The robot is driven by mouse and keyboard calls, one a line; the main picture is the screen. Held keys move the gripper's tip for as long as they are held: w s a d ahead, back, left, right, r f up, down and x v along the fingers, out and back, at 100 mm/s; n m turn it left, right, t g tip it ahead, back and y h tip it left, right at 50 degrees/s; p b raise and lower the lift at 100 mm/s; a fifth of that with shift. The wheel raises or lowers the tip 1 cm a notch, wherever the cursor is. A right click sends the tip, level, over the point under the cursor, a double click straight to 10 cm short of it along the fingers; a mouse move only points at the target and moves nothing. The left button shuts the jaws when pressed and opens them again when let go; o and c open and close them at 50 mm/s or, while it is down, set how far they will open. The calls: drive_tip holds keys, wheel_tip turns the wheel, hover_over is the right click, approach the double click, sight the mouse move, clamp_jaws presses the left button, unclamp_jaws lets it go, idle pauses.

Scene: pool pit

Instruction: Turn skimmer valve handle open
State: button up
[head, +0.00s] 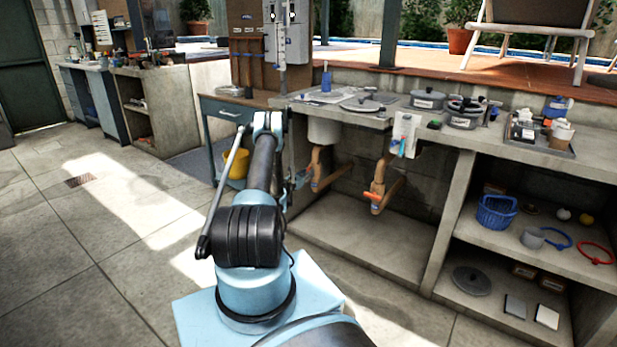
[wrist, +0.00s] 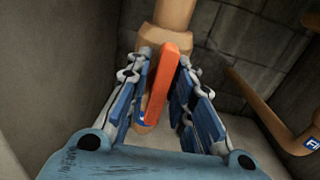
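An orange-red valve handle (wrist: 162,85) stands in front of a tan vertical pipe (wrist: 174,14) in the wrist view. My gripper (wrist: 160,72) has one blue-padded finger on each side of the handle. The fingers are apart, with a visible gap at the left finger. The right finger is very near the handle; I cannot tell if it touches. In the head view, my arm reaches to the left pipe (head: 318,165) under the counter and hides much of my gripper. Another orange handle (head: 374,197) is on the right pipe (head: 380,175).
A second pipe with a blue label (wrist: 312,141) runs at the right of the wrist view. Concrete walls enclose the handle. The counter (head: 455,137) overhangs the pipes. A shelf unit with a blue basket (head: 496,212) stands at right. The floor at left (head: 90,235) is clear.

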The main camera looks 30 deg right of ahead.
drive_tip(key=shift+o, duration=0.5)
drive_tip(key=v, duration=0.7)
drive_tip(key=shift+a, duration=0.35)
